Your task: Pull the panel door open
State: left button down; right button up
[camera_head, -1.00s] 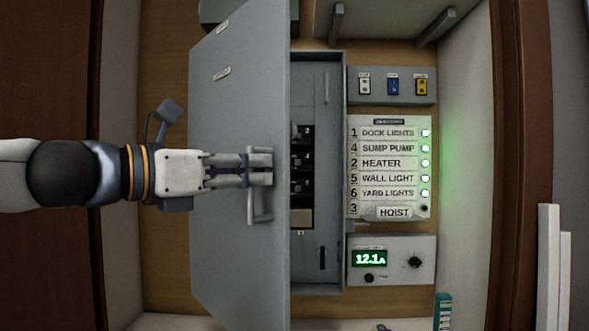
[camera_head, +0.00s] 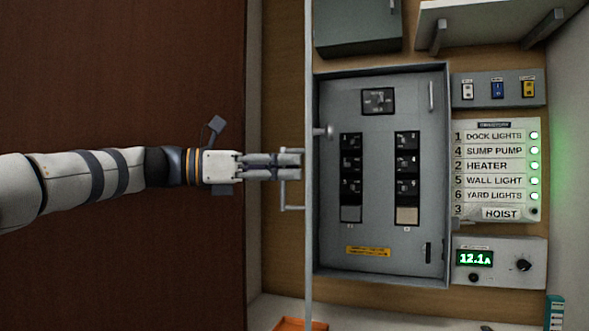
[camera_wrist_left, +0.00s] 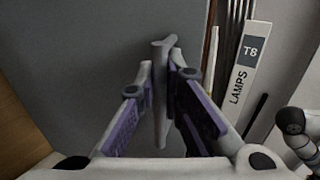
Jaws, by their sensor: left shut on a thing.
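The grey panel door (camera_head: 309,240) stands swung out from the panel box and shows nearly edge-on in the head view. Its handle (camera_head: 291,207) is on the outer face, on the left. My left gripper (camera_head: 290,166) is shut on the handle. The left wrist view shows the handle bar (camera_wrist_left: 162,95) between the two purple-padded fingers, with the grey door face (camera_wrist_left: 85,50) behind. Inside the open panel (camera_head: 380,230) two columns of black breakers (camera_head: 350,165) show. My right gripper is not seen in the head view.
Right of the panel are a switch box (camera_head: 498,90), a label board (camera_head: 495,170) with lit green lamps, and a meter box reading 12.1 A (camera_head: 499,262). An orange tray (camera_head: 300,324) lies below. A LAMPS T8 box (camera_wrist_left: 243,80) shows in the wrist view.

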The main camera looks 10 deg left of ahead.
pick_arm(q)
jog(key=shift+f, duration=0.2)
jog(key=c, duration=2)
grip_release()
jog(key=shift+s, duration=0.1)
jog(key=shift+o, duration=0.2)
jog(key=shift+r, duration=0.15)
